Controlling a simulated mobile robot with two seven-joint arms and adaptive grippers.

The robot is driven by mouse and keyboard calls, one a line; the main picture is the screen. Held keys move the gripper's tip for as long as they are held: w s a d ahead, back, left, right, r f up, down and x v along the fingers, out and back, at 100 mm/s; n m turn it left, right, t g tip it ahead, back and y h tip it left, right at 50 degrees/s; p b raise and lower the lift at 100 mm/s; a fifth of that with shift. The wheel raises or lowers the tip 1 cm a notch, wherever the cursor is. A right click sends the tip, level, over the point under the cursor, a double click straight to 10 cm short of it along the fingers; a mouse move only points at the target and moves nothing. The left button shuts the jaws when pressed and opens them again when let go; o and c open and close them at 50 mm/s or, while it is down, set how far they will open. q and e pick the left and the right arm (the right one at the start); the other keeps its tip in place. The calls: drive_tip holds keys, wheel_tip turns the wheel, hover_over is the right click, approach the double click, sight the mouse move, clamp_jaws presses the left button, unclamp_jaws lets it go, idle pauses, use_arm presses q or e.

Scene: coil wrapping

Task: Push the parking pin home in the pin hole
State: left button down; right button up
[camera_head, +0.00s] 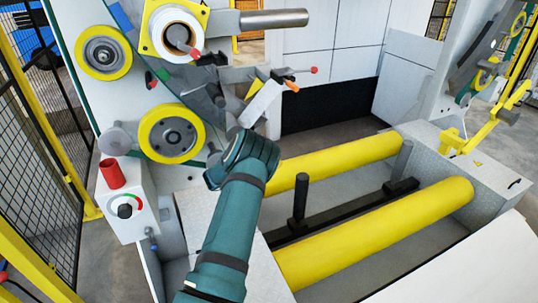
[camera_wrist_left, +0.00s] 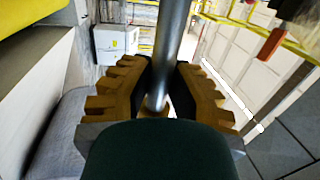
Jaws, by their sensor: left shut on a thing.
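In the left wrist view, the orange ridged fingers of my left gripper (camera_wrist_left: 166,85) stand on both sides of a grey metal rod, which looks like the parking pin (camera_wrist_left: 176,45). The gripper is shut on it. The rod runs away from the gripper toward the top of the picture. In the head view, my teal left arm reaches from the bottom middle to the wrapping machine (camera_head: 72,25). Its wrist hides the gripper and the held pin there. I cannot make out the pin hole, or how deep the pin sits. My right gripper is not in view.
Yellow wheels (camera_head: 170,133) and a white roll (camera_head: 177,35) are on the machine face. A control box with a red cylinder (camera_head: 112,173) stands left of my arm. Two yellow rollers (camera_head: 380,232) and a dark bar with upright posts (camera_head: 300,197) lie to the right.

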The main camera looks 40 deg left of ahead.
use_arm(q)
drive_tip(key=shift+r, duration=0.1)
drive_tip(key=shift+a+b, duration=0.3)
drive_tip(key=shift+a, duration=0.15)
drive_tip(key=shift+w+a+f+b, duration=0.25)
drive_tip(key=shift+w+a+b, duration=0.2)
drive_tip(key=shift+a+b, duration=0.2)
drive_tip(key=shift+w+a+r+b, duration=0.1)
drive_tip(key=shift+w+a+b, duration=0.2)
drive_tip(key=shift+a+b, duration=0.25)
drive_tip(key=shift+w+a+b, duration=0.3)
drive_tip(key=shift+a+b, duration=0.1)
drive_tip(key=shift+a, duration=0.2)
drive_tip(key=shift+w+a+r, duration=0.1)
drive_tip(key=shift+w+a, duration=0.1)
drive_tip(key=shift+a, duration=0.1)
drive_tip(key=shift+b, duration=0.6)
drive_tip(key=shift+w+a, duration=0.1)
drive_tip(key=shift+a, duration=0.15)
idle(0.9)
